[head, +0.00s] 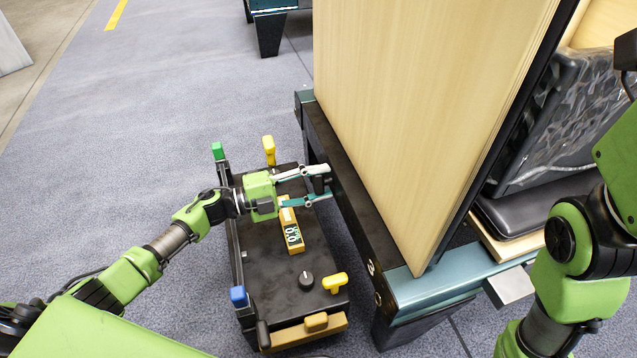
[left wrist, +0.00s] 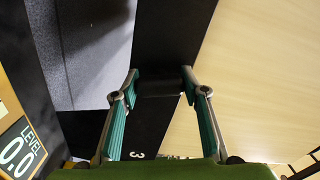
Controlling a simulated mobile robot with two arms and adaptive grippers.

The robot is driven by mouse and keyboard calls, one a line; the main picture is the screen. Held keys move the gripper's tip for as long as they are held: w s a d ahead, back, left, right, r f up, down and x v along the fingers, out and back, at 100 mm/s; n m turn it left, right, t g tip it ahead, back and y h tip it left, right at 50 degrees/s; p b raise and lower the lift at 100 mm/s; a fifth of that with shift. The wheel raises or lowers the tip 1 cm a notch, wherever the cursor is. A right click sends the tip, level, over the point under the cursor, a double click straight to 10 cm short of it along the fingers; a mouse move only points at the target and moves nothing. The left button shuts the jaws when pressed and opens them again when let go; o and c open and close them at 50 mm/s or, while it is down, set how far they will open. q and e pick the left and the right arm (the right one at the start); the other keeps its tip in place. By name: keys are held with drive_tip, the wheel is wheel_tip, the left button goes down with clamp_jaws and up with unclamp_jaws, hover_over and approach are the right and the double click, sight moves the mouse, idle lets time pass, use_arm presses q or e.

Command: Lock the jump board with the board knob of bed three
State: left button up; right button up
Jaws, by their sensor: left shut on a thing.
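The jump board (head: 420,110) is a large pale wooden panel with a dark edge, standing nearly upright on the end of the reformer bed (head: 435,275). It also shows in the left wrist view (left wrist: 245,80). My left gripper (head: 322,183) is at the bed's dark end rail. In the left wrist view, its fingers (left wrist: 160,85) are closed on a dark, rounded board knob (left wrist: 160,80) by the rail. A white "3" (left wrist: 136,155) shows on the dark rail. The gripper hides most of the knob in the head view. My right arm is at the right; its gripper is out of view.
A dark cart (head: 270,260) stands left of the rail, under my left arm. A plastic-wrapped black item (head: 550,120) is behind the board. Open grey floor (head: 150,130) lies left.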

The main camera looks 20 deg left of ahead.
use_arm(q)
drive_tip(key=shift+f+m+b, duration=0.1)
drive_tip(key=shift+m+b, duration=0.2)
drive_tip(key=shift+m, duration=1.3)
drive_tip(key=o, duration=1.1)
drive_tip(key=shift+o, duration=0.2)
drive_tip(key=v, duration=1.2)
drive_tip(key=shift+s, duration=0.1)
